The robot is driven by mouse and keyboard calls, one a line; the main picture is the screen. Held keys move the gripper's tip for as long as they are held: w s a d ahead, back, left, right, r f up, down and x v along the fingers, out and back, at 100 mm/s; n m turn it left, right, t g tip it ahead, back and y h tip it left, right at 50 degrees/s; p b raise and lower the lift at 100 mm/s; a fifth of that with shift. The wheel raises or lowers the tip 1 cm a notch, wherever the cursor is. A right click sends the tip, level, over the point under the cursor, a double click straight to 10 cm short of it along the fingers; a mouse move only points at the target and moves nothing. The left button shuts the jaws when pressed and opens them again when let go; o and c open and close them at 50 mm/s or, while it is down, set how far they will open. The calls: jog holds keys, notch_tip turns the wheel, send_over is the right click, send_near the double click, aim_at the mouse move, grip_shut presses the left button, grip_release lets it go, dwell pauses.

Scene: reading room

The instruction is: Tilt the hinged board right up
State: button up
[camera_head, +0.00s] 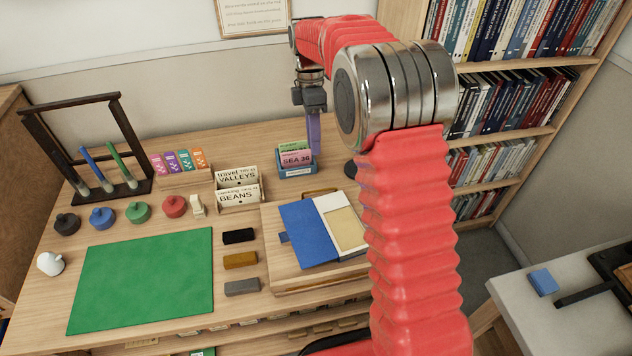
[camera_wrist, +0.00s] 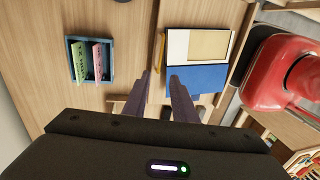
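The hinged board (camera_head: 275,245) is pale wood and lies flat on the desk, right of its middle. An open blue-covered book (camera_head: 308,236) with a white and tan page lies on it, also in the wrist view (camera_wrist: 200,78). A yellow-brown bar (camera_head: 320,192) sits at the board's far edge and shows in the wrist view (camera_wrist: 159,52). My gripper (camera_head: 314,150) hangs fingers down above the desk, beyond the board. In the wrist view my fingers (camera_wrist: 160,76) are apart with nothing between them. My arm hides the board's right part in the head view.
A blue card box (camera_head: 297,168) stands close to my gripper, with card holders (camera_head: 240,195) left of it. A bookshelf (camera_head: 500,145) stands at the right.

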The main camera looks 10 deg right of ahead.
jog(key=shift+f, duration=0.1)
send_over(316, 195)
notch_tip(316, 195, down, 13)
jog(key=shift+s+f, duration=0.15)
jog(key=shift+f, duration=0.05)
dwell(0.4)
jog(key=shift+c, duration=0.3)
grip_shut()
jog(key=shift+r, duration=0.1)
dwell(1.0)
